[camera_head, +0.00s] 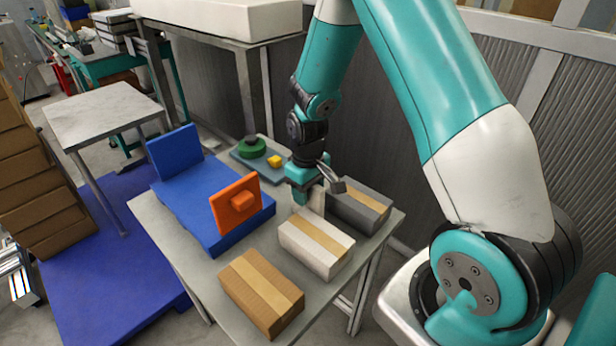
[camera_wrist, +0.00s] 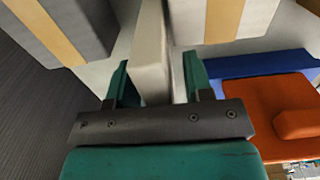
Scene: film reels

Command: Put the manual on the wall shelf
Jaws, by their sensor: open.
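A pale beige upright slab (camera_wrist: 152,45), perhaps the manual, stands between the fingers of my gripper (camera_wrist: 158,78) in the wrist view. The jaws are open, with a teal finger on each side of the slab and gaps beside it. In the head view my gripper (camera_head: 307,193) is low over the grey table, between the boxes and the blue stand. Part of the slab (camera_head: 317,203) shows below it, the rest hidden by the gripper and the white box. No wall shelf can be made out for sure; a long white ledge (camera_head: 225,20) stands at the back.
The table (camera_head: 165,228) holds a brown box (camera_head: 262,291), a white box (camera_head: 317,244) and a dark grey box (camera_head: 359,206) close to my gripper. A blue stand (camera_head: 205,203) with an orange plate (camera_head: 233,208) is left. A tray with a green disc (camera_head: 251,148) is behind.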

